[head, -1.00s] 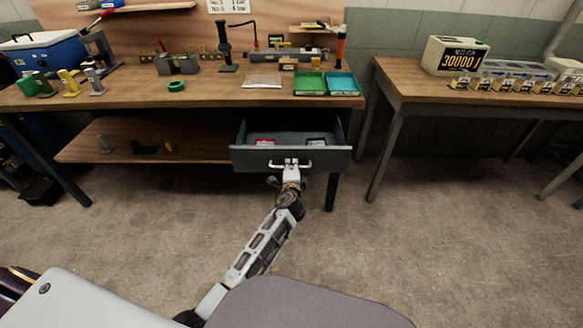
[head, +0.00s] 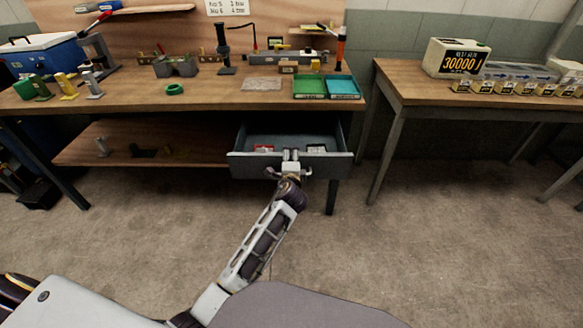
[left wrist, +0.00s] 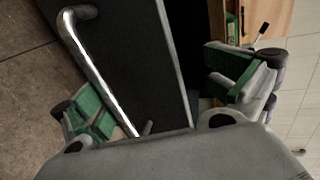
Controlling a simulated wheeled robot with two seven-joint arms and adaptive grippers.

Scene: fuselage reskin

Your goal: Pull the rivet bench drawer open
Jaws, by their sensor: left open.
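The rivet bench drawer (head: 242,166) is grey and stands open under the right part of the bench top, its inside showing from above. My left gripper (head: 291,155) is at the middle of the drawer front, at its top edge. In the left wrist view, the open gripper (left wrist: 162,88) has green-padded fingers. One finger is beside the silver bar handle (left wrist: 88,62); the other is past the top edge of the dark drawer front (left wrist: 135,50). I cannot tell whether either finger touches. My right gripper is not in view.
The drawer holds a red-and-white item (head: 264,148) and a dark one. The wooden bench (head: 215,96) carries green and teal trays (head: 310,87), a green ring and tools. A second table (head: 425,92) stands to the right. The floor before the drawer is clear apart from my arm.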

